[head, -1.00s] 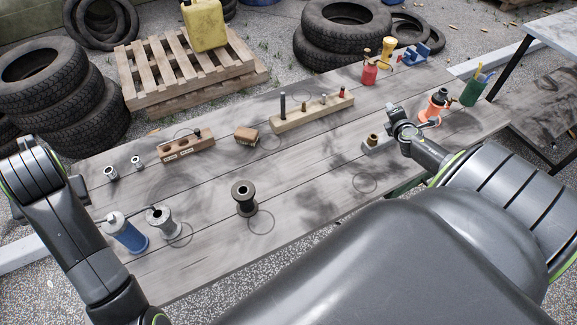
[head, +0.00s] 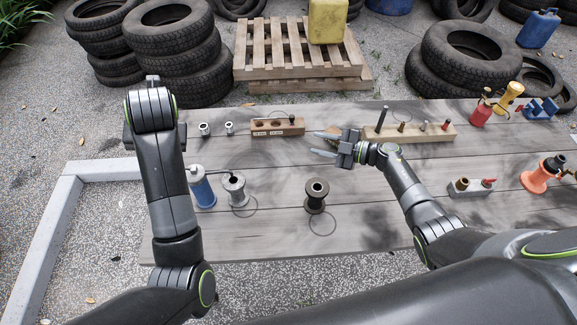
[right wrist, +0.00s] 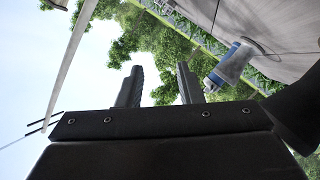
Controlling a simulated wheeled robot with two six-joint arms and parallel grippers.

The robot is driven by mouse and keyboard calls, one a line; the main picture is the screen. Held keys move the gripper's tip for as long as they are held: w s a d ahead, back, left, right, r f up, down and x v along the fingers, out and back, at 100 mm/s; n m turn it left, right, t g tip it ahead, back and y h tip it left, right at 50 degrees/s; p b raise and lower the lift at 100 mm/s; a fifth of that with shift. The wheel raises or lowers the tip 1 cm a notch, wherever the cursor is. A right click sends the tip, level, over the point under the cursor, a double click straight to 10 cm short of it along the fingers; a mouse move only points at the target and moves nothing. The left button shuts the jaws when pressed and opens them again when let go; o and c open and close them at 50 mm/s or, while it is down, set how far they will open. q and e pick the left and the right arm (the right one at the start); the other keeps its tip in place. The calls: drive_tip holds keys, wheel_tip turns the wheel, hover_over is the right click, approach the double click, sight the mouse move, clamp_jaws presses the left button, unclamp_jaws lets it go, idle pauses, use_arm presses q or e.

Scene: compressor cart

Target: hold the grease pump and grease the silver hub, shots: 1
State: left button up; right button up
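My right gripper (head: 322,145) is open and empty above the table, to the right of both and pointing left. In the right wrist view its fingers (right wrist: 159,86) are apart with nothing between them.
A dark hub (head: 316,195) stands mid-table. Behind are a wooden block with holes (head: 277,128) and a long block with pegs (head: 410,133). A grey block (head: 470,188) and an orange-based tool (head: 543,174) stand at right. The front middle is clear.

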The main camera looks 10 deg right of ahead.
drive_tip(key=s+a+r+n+g+y, duration=0.1)
drive_tip(key=s+a+g+y, duration=0.25)
drive_tip(key=a, duration=0.45)
drive_tip(key=g+y, duration=0.2)
drive_tip(key=g, duration=0.2)
approach(222, 172)
drive_tip(key=shift+m+t+h, duration=0.25)
drive_tip(key=shift+m+t, duration=0.1)
drive_tip(key=shift+m, duration=0.05)
drive_tip(key=a, duration=0.3)
drive_tip(key=w+a, duration=0.1)
drive_tip(key=a, duration=0.6)
drive_tip(key=shift+w, duration=0.25)
clamp_jaws()
